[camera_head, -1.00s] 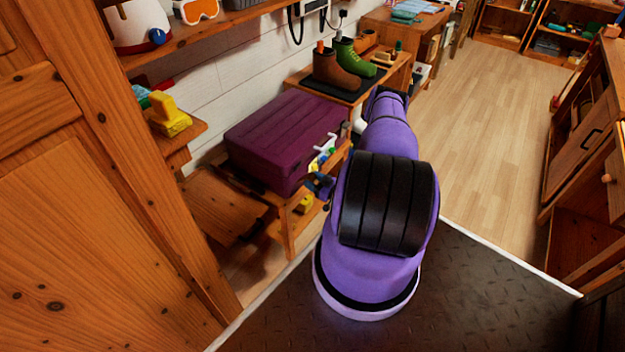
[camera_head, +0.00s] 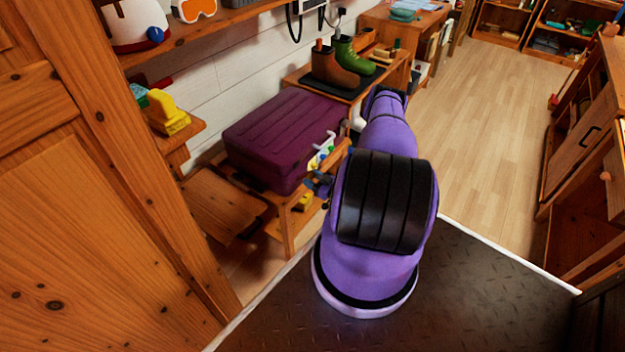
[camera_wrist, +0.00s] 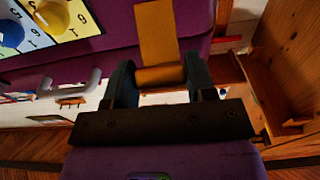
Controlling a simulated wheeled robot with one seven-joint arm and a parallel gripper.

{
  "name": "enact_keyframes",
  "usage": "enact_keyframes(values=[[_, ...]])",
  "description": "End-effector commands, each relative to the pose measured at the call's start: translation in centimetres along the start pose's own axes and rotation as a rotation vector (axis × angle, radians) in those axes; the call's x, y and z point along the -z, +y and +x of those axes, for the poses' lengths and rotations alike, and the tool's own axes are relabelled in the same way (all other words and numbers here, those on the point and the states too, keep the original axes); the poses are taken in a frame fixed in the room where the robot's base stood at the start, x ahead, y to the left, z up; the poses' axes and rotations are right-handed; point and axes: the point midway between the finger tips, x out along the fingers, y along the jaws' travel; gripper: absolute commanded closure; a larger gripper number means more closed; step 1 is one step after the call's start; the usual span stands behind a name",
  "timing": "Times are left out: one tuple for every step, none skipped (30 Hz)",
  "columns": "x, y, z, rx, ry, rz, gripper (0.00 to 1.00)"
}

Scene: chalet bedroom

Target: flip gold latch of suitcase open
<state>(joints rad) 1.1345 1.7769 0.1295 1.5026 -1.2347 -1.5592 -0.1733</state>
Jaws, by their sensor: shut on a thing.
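The purple suitcase (camera_head: 285,138) lies closed on a low wooden bench. In the wrist view its front wall (camera_wrist: 110,22) fills the top of the picture. The gold latch (camera_wrist: 157,35) is a flat strip with a rolled lower end, and that end sits between the two dark fingers of my gripper (camera_wrist: 160,76). My gripper is shut on this lower end. In the head view my gripper (camera_head: 319,186) is small at the front of the suitcase, partly hidden by my arm, and the latch cannot be made out there.
Number dials (camera_wrist: 50,18) and a grey handle (camera_wrist: 70,85) are on the suitcase front, left of the latch. Brown and green boots (camera_head: 345,60) stand on a bench beyond. A wooden shelf (camera_head: 178,125) holds a yellow object at left. The floor (camera_head: 480,130) at right is clear.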

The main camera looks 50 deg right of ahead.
Motion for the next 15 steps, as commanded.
enact_keyframes(values=[[-0.03, -0.10, 0.13, 0.001, 0.000, 0.001, 0.92], [-0.03, -0.10, 0.13, 0.001, 0.000, 0.001, 0.92], [-0.02, -0.10, 0.14, 0.001, 0.000, 0.001, 0.92], [-0.02, -0.10, 0.15, 0.001, 0.000, 0.001, 0.92], [-0.01, -0.10, 0.15, 0.001, 0.000, 0.001, 0.92], [-0.01, -0.10, 0.16, 0.001, 0.000, 0.001, 0.92], [0.00, -0.10, 0.17, 0.001, 0.001, 0.001, 0.92], [0.00, -0.10, 0.18, 0.002, 0.001, 0.001, 0.92], [0.01, -0.09, 0.18, 0.002, 0.001, 0.001, 0.92], [0.01, -0.10, 0.19, 0.002, 0.001, 0.001, 0.92], [0.02, -0.10, 0.19, 0.002, 0.001, 0.001, 0.45], [0.02, -0.09, 0.19, 0.002, 0.001, 0.001, 0.35], [0.02, -0.09, 0.18, 0.002, 0.001, 0.001, 0.29], [0.02, -0.08, 0.17, 0.001, 0.001, 0.001, 0.23], [0.02, -0.07, 0.16, 0.001, 0.001, 0.001, 0.23]])
